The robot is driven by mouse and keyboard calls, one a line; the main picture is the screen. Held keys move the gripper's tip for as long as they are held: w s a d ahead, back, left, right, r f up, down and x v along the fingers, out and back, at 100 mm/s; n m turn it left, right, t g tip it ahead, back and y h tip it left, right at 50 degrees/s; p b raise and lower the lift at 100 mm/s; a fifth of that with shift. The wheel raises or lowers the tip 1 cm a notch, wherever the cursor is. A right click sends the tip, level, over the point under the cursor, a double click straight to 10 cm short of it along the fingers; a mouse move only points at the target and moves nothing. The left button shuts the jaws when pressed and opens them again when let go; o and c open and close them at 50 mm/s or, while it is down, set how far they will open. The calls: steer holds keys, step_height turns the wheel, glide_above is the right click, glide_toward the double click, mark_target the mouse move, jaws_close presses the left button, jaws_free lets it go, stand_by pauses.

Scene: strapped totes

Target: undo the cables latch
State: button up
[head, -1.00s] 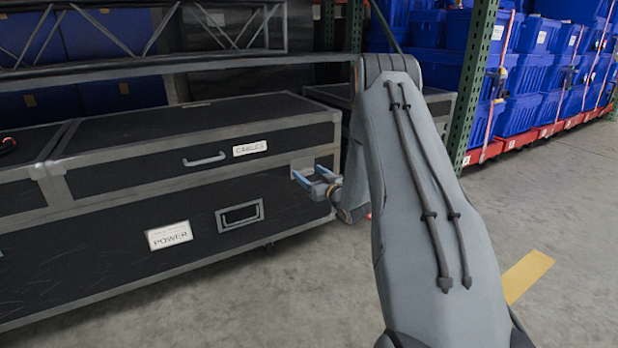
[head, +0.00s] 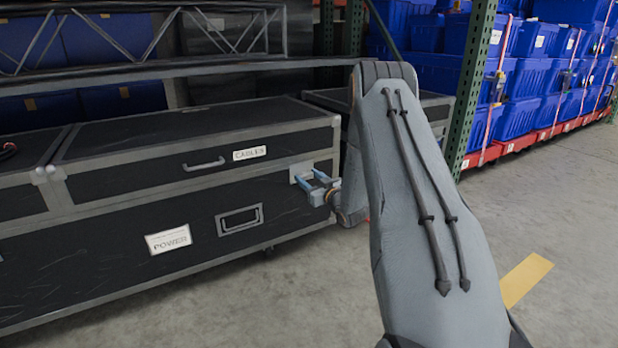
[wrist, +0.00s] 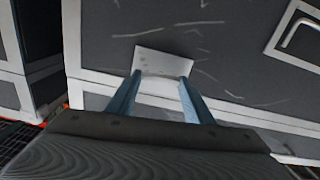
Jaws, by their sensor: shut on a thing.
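The case labelled CABLES (head: 120,160) has a black lid with grey edging and a handle. The pale metal plate of its latch (head: 299,169) is at the right end of the front, across the seam above the lower POWER section. My gripper (head: 310,182) is at this plate, with its blue fingers reaching the case front. In the wrist view the plate of the latch (wrist: 165,61) lies at the fingertips of my gripper (wrist: 160,78). The fingers are some way apart and shut on the latch; the part between them is hard to make out.
A recessed handle (head: 239,219) and the POWER label (head: 168,239) are on the lower front. A green rack post (head: 472,90) and blue totes (head: 535,70) on red bases stand at the right.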

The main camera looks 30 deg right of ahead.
steer(key=n+p, duration=0.2)
steer(key=n, duration=0.2)
steer(key=shift+r+p, duration=0.1)
steer(key=shift+p, duration=0.25)
steer(key=n+p, duration=0.2)
steer(key=n, duration=0.2)
steer(key=shift+a+n, duration=0.1)
steer(key=shift+n, duration=0.3)
steer(key=n+p, duration=0.2)
steer(key=n, duration=0.2)
steer(key=shift+f+n+p, duration=0.25)
steer(key=shift+n+p, duration=0.55)
steer(key=shift+n, duration=1.3)
steer(key=o, duration=1.1)
steer(key=shift+c, duration=0.2)
steer(key=shift+s, duration=0.15)
